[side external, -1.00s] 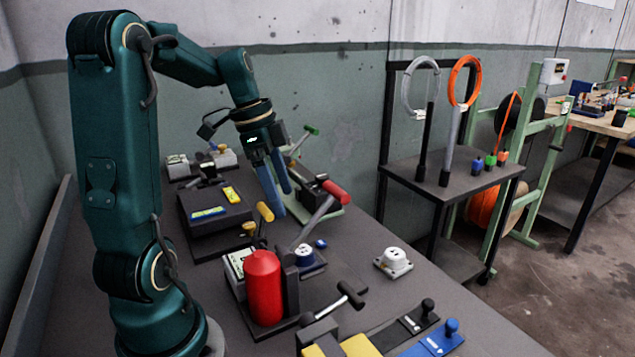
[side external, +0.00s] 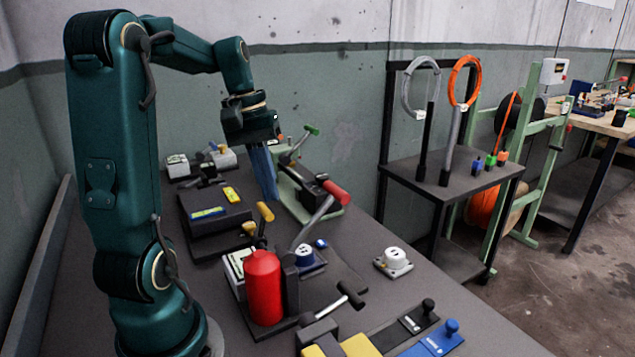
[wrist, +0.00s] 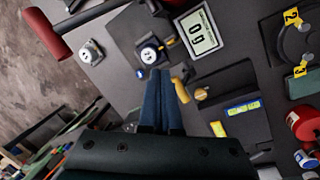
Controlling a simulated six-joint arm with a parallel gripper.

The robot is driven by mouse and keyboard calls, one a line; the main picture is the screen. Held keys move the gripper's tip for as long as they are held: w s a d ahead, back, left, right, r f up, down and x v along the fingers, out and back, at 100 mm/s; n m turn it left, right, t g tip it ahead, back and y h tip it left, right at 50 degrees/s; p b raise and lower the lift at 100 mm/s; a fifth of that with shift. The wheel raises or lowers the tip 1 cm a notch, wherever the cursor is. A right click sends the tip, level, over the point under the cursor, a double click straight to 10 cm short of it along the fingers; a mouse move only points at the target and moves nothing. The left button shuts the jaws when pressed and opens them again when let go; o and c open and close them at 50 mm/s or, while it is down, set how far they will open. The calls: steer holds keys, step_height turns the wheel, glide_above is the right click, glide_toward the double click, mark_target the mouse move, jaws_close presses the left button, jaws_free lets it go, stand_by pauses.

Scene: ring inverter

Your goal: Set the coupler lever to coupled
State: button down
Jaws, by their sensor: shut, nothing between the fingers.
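Several levers stand on the bench, and I cannot read which one is labelled coupler. A yellow-handled lever (side external: 264,212) rises near the middle of the bench; its yellow knob (wrist: 179,90) shows just right of my fingers in the wrist view. A red-handled lever (side external: 335,192) slants up to the right of it, and its red grip (wrist: 47,33) is at the upper left of the wrist view. My gripper (side external: 271,196) points down with its blue fingers together and empty, above and behind the yellow knob in the side view. I see no clear contact.
A red cylinder (side external: 263,288) and a black T-handle (side external: 351,294) stand in front. A dark box with yellow labels (side external: 208,213) lies left of my fingers. A green-framed device (side external: 310,200) is close on their right. A white socket (side external: 393,261) sits on clearer bench at right.

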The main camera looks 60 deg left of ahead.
steer(key=s+a+r+n+y, duration=0.1)
steer(key=s+a+r+n, duration=0.1)
steer(key=n, duration=1)
steer(key=s+a+r+n+g, duration=0.1)
steer(key=s+a+r+n, duration=0.2)
steer(key=n, duration=1)
steer(key=shift+s+a+r+y, duration=0.15)
steer(key=shift+s+r+y, duration=0.05)
steer(key=shift+s+y, duration=0.25)
glide_above(262, 227)
steer(key=s, duration=0.1)
step_height(262, 227, down, 11)
steer(key=shift+s+a, duration=0.15)
steer(key=shift+a, duration=0.05)
